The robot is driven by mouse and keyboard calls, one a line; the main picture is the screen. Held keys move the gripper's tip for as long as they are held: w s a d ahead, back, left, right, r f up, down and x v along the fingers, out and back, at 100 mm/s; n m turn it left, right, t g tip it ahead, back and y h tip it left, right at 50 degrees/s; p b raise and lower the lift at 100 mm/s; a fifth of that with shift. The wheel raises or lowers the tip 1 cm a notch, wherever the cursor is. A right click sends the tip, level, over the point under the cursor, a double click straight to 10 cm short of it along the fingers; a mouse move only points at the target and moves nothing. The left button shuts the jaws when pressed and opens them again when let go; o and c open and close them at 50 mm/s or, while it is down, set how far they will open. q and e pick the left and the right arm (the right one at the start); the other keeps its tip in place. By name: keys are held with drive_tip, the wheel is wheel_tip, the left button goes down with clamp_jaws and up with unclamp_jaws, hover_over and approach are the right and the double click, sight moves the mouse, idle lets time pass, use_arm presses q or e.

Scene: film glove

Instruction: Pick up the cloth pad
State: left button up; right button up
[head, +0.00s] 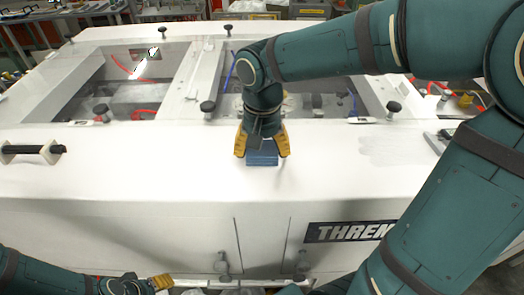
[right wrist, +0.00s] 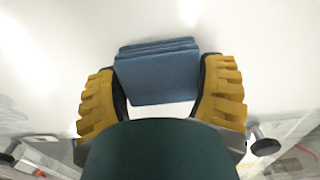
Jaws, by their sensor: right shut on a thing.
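The cloth pad (head: 262,158) is a small blue folded pad on the white top of the machine, near its front edge. It also shows in the right wrist view (right wrist: 160,74), with stacked folds along one side. My right gripper (head: 262,152) points down with its yellow fingers on either side of the pad, shut on it. Whether the pad touches the surface or is slightly raised cannot be told. My left gripper (head: 150,284) is low at the bottom left, below the machine's front edge, away from the pad; its finger opening is unclear.
The white machine top (head: 120,150) is clear around the pad. Behind it are glove-box openings with black knobs (head: 208,107) and red tubing (head: 143,114). A black-and-white handle (head: 32,152) is at the left.

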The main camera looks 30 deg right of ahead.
wheel_tip(320, 180, up, 10)
drive_tip(key=shift+r+p, duration=0.1)
drive_tip(key=shift+p, duration=0.55)
drive_tip(key=o, duration=0.3)
drive_tip(key=shift+c, duration=1.4)
